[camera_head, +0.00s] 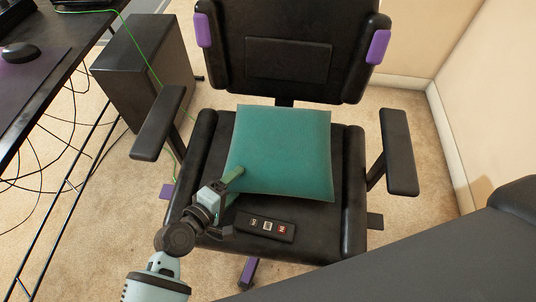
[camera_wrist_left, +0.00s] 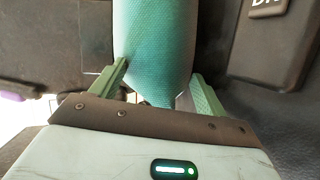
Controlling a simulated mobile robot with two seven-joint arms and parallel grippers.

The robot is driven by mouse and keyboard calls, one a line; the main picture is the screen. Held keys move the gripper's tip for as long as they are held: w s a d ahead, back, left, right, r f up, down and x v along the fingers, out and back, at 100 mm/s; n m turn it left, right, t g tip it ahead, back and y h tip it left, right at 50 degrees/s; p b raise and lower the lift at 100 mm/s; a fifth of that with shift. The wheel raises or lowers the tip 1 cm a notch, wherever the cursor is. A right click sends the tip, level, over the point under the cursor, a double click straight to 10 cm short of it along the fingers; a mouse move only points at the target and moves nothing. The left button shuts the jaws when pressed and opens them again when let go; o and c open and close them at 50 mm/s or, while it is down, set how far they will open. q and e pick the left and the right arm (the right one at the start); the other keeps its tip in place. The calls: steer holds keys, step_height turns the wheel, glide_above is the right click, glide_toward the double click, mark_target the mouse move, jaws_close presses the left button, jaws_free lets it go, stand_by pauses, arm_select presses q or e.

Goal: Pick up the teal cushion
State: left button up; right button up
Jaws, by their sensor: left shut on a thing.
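The teal cushion (camera_head: 285,150) rests on the seat of a black office chair (camera_head: 345,215) in the head view. My left gripper (camera_head: 234,178) reaches in from the lower left and is shut on the cushion's near left corner. In the left wrist view, the cushion (camera_wrist_left: 155,45) stands between the two green fingers of the left gripper (camera_wrist_left: 160,90), its corner down between them. The fingers partly hide that corner. My right gripper is in neither view.
Chair armrests (camera_head: 158,122) (camera_head: 399,150) stand on both sides of the seat. A dark grey surface (camera_head: 440,255) fills the lower right. Carpet lies around the chair.

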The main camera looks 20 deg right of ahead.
arm_select(q)
steer(key=shift+s+d+f, duration=0.2)
steer(key=shift+s+f, duration=0.05)
steer(key=shift+s, duration=0.1)
steer(key=shift+w+r+p, duration=0.1)
steer(key=shift+r+p, duration=0.25)
steer(key=shift+r, duration=0.25)
step_height(320, 180, up, 3)
steer(key=shift+w+f+p, duration=0.1)
steer(key=shift+f+p, duration=0.1)
steer(key=shift+p, duration=0.45)
steer(key=shift+c, duration=0.6)
steer(key=s+a, duration=0.1)
steer(key=a, duration=0.7)
steer(key=s+a+r, duration=0.1)
steer(key=s+a, duration=0.1)
steer(key=a, duration=0.6)
steer(key=shift+s+r+b, duration=0.3)
steer(key=shift+b, duration=0.1)
